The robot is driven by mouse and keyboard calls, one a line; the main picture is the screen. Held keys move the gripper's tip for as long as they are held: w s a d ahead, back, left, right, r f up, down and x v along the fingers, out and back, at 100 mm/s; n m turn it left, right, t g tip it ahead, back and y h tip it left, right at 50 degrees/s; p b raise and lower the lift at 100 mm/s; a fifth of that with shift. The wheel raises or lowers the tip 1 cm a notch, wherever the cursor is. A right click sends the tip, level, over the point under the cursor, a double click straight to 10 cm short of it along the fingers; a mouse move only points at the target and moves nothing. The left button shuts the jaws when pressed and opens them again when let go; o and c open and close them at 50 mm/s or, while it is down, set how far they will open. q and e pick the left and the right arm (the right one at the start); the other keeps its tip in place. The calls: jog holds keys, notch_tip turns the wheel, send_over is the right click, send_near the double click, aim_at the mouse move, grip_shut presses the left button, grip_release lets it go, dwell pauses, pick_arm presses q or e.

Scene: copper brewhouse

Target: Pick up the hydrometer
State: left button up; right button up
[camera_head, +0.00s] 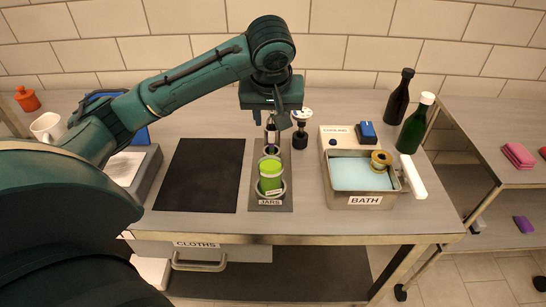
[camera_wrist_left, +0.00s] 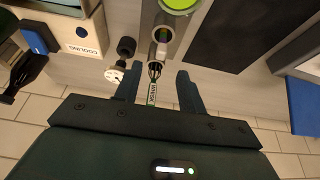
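The hydrometer, a thin upright stem with a pale lettered label, shows between my fingers in the left wrist view (camera_wrist_left: 152,92). Its dark lower part seems to stand in a narrow slot or jar of the JARS rack (camera_head: 270,201); in the head view it is mostly hidden behind my gripper. My left gripper (camera_wrist_left: 157,78) is open, with one finger on each side of the stem and gaps between. In the head view the gripper (camera_head: 275,108) hangs over the back of the rack. A green-filled jar (camera_head: 271,176) stands at the rack's front. My right gripper is not in view.
A black-based item with a white top (camera_head: 301,128) stands close right of the gripper. A bare black mat (camera_head: 199,175) lies left. The tiled wall is behind.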

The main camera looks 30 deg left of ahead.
aim_at(271, 134)
pick_arm(q)
jog(key=x, duration=0.2)
jog(key=shift+w+a+f, duration=0.1)
jog(key=shift+f, duration=0.3)
jog(key=x, duration=0.5)
jog(key=shift+f, duration=0.15)
grip_shut()
